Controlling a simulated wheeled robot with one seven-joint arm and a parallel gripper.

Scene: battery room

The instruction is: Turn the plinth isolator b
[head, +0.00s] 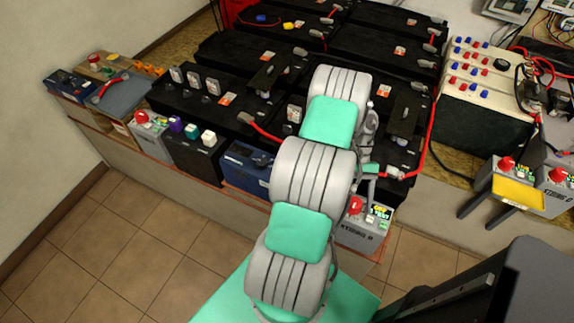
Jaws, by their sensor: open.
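A grey box with a red rotary knob (356,205) and small lit green indicators (379,213) stands at the front edge of the bench, just right of my arm. Its front lettering is too small to read, so I cannot tell for sure that it is the plinth isolator b. A similar grey box with a red knob (141,117) stands at the left front. Two more red knobs (506,163) (557,175) sit on grey units at the right. My gripper (374,170) is open, partly hidden behind my arm, above the black batteries and behind the nearer red knob.
Black batteries (225,55) with red cables fill the bench. A cream panel with red and blue terminals (488,85) stands at the right. A blue box (247,168) and a dark box with coloured buttons (195,150) line the front edge. Tiled floor (130,240) is clear at left.

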